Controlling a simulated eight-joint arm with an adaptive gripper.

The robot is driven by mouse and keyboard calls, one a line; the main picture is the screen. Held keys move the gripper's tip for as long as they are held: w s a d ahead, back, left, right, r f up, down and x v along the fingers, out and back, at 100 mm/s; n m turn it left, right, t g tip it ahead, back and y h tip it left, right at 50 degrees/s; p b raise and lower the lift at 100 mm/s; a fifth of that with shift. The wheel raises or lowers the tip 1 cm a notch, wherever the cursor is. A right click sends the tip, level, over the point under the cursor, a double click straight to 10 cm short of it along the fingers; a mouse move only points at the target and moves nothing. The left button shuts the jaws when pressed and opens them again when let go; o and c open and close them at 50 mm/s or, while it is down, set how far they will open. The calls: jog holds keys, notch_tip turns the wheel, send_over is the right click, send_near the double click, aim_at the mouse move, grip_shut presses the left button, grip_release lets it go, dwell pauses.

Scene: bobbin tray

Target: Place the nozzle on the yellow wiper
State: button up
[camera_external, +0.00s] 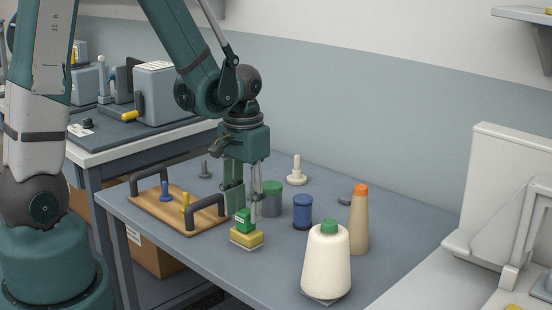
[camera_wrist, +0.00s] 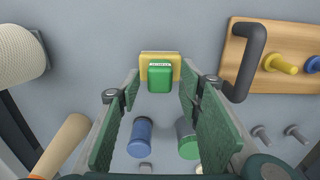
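A yellow block, which looks like the wiper (camera_external: 247,238), lies flat on the grey table. It also shows in the wrist view (camera_wrist: 145,58). A small green block with lettering (camera_external: 243,222) rests on top of it, standing out clearly in the wrist view (camera_wrist: 159,78). I cannot tell whether this green block is the nozzle; nothing else is plainly one. My gripper (camera_external: 245,208) points down just above the green block. In the wrist view its fingers (camera_wrist: 160,92) are spread, with a gap on both sides of the green block and nothing held.
A wooden tray (camera_external: 160,214) with dark handles and blue and yellow pegs is left. A green-topped grey cylinder (camera_external: 271,200), blue spool (camera_external: 302,212), tan cone (camera_external: 359,222) and large cream bobbin (camera_external: 326,262) stand right. A grey bolt-like piece (camera_external: 205,168) and cream one (camera_external: 297,170) stand behind.

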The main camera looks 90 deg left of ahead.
aim_at(244, 214)
notch_tip(244, 214, up, 10)
jog(key=p, duration=0.1)
jog(key=shift+p, duration=0.3)
jog(key=shift+f, duration=0.1)
dwell(1.0)
jog(key=w+d+r+m+t, duration=0.1)
jog(key=w+d+r, duration=0.15)
jog(key=d, duration=0.25)
jog(key=w+d+r+m+t+y, duration=0.1)
jog(key=w+d+r+m, duration=0.15)
jog(key=d, duration=0.25)
jog(key=w+d+r+t, duration=0.1)
jog(key=d+r, duration=0.3)
jog(key=d, duration=0.1)
jog(key=d+r+m+t, duration=0.2)
jog(key=d+r, duration=0.2)
jog(key=d, duration=0.6)
jog(key=s+d+r+m+t+h, duration=0.1)
jog(key=d+r+m+t, duration=0.1)
jog(key=d, duration=0.8)
jog(key=shift+s+r+m, duration=0.2)
jog(key=shift+r+m, duration=0.55)
jog(key=shift+r, duration=0.15)
jog(key=shift+f+b, duration=0.5)
